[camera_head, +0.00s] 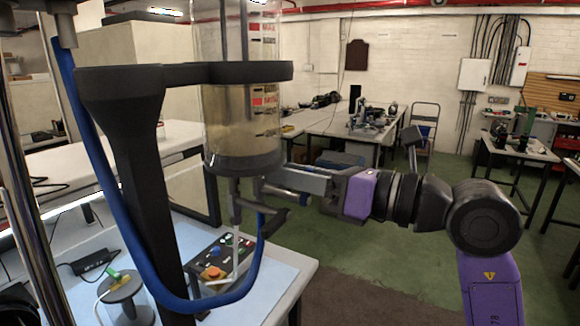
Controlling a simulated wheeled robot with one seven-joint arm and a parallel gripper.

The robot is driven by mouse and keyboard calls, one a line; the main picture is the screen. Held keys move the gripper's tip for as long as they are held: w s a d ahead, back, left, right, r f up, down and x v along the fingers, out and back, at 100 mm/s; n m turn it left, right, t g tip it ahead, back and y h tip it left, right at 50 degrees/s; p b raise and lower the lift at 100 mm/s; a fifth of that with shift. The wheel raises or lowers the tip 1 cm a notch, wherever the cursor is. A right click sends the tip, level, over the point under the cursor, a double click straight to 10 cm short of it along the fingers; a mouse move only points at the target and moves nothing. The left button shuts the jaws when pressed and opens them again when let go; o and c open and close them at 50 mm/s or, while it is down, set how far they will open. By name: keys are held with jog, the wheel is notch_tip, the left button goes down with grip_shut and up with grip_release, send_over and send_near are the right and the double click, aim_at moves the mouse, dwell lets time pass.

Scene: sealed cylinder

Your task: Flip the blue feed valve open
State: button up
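A clear upright cylinder (243,125) with a dark base and red-and-white level marks holds cloudy tan liquid. A blue hose (136,258) drops from the upper left, loops under and rises to the fittings below the cylinder. A dark lever-like fitting (274,224) sits at the hose's right end; I cannot make out a separate blue valve handle. My gripper (272,183) reaches in from the right, just right of and below the cylinder's base, above the dark fitting. Its grey fingers point left; their tips are partly obscured, and their gap is not clear.
A black bracket (130,110) holds the cylinder, with its post left of it. A control box (222,262) with an orange button and a small lidded jar (122,295) stand on the pale blue bench (285,262). Open green floor (375,240) lies right.

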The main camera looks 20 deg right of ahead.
jog(key=shift+w+a, duration=0.1)
jog(key=shift+w, duration=0.1)
jog(key=shift+c, duration=0.3)
grip_shut()
jog(key=shift+f, duration=0.1)
jog(key=shift+s+a+f+n+b, duration=0.1)
jog(key=shift+s+a+n+b, duration=0.1)
jog(key=shift+n+b, duration=0.75)
jog(key=shift+s+a+r+n+b, duration=0.1)
jog(key=shift+a+r+n+b, duration=0.1)
jog(key=shift+n+b, duration=0.5)
jog(key=shift+o, duration=0.3)
grip_release()
